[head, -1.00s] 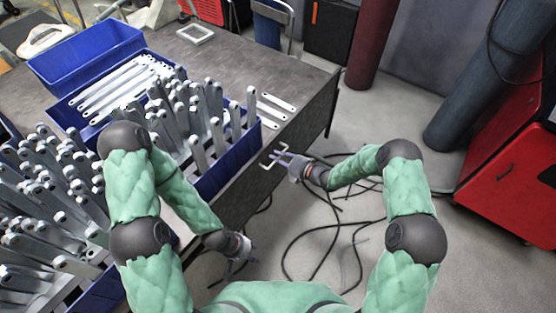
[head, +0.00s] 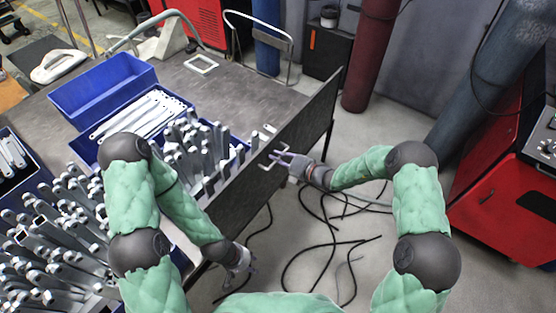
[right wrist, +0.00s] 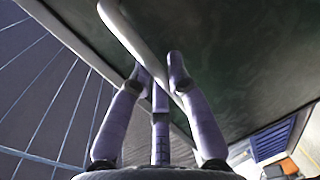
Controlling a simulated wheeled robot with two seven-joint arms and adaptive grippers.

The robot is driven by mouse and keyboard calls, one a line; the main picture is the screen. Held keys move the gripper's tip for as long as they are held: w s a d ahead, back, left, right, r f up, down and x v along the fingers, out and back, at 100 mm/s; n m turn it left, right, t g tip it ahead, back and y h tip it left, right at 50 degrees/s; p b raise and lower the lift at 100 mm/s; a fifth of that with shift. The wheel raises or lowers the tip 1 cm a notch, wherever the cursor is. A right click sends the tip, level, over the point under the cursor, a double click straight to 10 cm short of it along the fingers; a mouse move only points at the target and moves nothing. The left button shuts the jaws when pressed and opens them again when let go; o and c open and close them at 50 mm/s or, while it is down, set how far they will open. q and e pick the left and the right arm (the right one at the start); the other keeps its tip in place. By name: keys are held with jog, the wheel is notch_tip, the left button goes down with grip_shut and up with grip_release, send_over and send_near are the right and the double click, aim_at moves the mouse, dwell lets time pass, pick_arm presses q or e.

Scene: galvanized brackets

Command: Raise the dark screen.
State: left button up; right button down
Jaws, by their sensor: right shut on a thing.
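The dark screen (head: 312,118) stands upright along the table's right side. Its top edge is above the tabletop and hides the near part of the blue bin. A pale bar handle (head: 264,163) is on its outer face. My right gripper (head: 280,156) is shut on the handle. In the right wrist view, the handle (right wrist: 128,38) runs diagonally at the fingertips of the right gripper (right wrist: 160,72), close to the dark screen (right wrist: 235,50). My left gripper (head: 246,264) hangs low beside the table, apart from the screen; its fingers are too small to judge.
The table (head: 240,88) holds an empty blue bin (head: 105,85) and bins of grey brackets (head: 190,150). Black cables (head: 325,240) lie on the floor. A red cabinet (head: 505,200) stands at the right.

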jog(key=shift+r, duration=0.45)
jog(key=shift+w+r, duration=0.1)
jog(key=shift+r, duration=0.15)
jog(key=c, duration=1.1)
grip_release()
jog(key=shift+c, duration=0.2)
jog(key=shift+d, duration=0.2)
jog(key=v, duration=1.1)
jog(key=shift+s+d, duration=0.2)
jog(key=shift+s, duration=0.2)
